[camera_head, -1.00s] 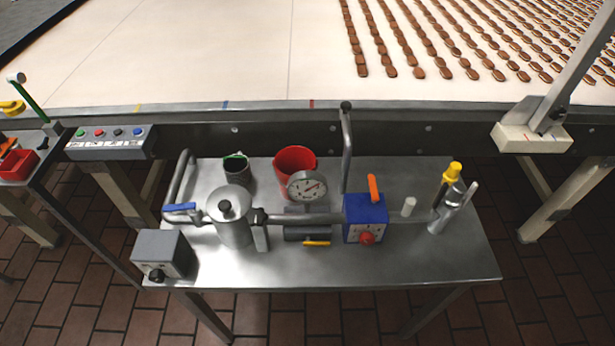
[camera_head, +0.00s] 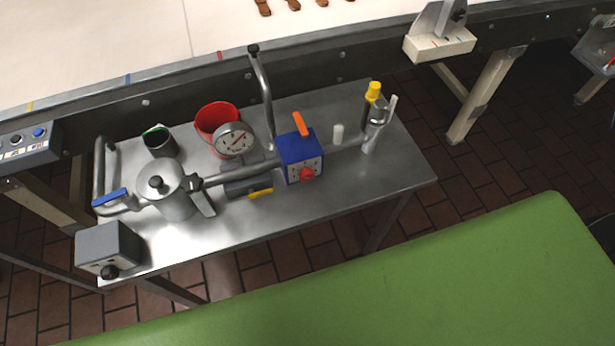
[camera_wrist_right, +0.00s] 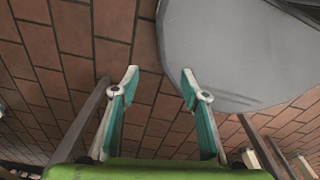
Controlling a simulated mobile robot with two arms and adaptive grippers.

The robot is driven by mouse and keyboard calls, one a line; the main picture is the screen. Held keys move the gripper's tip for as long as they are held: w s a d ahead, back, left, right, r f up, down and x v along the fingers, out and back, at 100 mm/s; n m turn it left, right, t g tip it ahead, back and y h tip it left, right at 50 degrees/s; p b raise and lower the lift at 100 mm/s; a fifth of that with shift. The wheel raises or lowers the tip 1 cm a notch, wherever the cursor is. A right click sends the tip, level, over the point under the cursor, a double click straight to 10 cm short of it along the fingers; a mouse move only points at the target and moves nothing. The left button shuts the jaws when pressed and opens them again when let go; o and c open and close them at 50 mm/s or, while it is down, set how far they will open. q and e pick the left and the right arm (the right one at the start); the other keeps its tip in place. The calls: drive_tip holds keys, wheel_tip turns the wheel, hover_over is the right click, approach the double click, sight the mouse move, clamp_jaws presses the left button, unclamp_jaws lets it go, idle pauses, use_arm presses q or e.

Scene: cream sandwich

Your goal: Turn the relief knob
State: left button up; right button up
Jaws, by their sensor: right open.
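In the head view a blue box (camera_head: 300,155) on the pipe line carries a red knob (camera_head: 307,174) on its front and an orange lever (camera_head: 300,123) on top. A grey box (camera_head: 108,248) at the table's left front corner has a black knob (camera_head: 109,271). I cannot tell from labels which is the relief knob. My right gripper (camera_wrist_right: 160,75) shows only in the wrist view, open and empty, with brick floor between its fingers. Neither knob can be made out in that view. My left gripper is not in view.
The steel table (camera_head: 250,218) also holds a gauge (camera_head: 234,140), a red bucket (camera_head: 213,118), a metal pot (camera_head: 172,196) and a yellow-topped valve (camera_head: 373,92). The conveyor (camera_head: 110,50) runs behind. A large rounded grey surface (camera_wrist_right: 235,50) fills the wrist view's upper right.

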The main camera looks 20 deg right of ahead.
drive_tip(key=shift+w, duration=0.1)
drive_tip(key=w+a+t+b, duration=0.1)
drive_tip(key=w+a+t, duration=0.1)
drive_tip(key=w+a, duration=0.1)
drive_tip(key=m+t+b, duration=0.5)
drive_tip(key=t+b, duration=0.4)
drive_tip(key=t, duration=0.6)
approach(308, 179)
drive_tip(key=shift+y, duration=0.3)
drive_tip(key=w+p, duration=0.1)
drive_tip(key=w, duration=0.3)
drive_tip(key=w+p, duration=0.1)
drive_tip(key=w, duration=0.2)
drive_tip(key=shift+w+r, duration=0.2)
drive_tip(key=shift+w, duration=0.15)
drive_tip(key=shift+w+f, duration=0.1)
drive_tip(key=shift+w, duration=0.6)
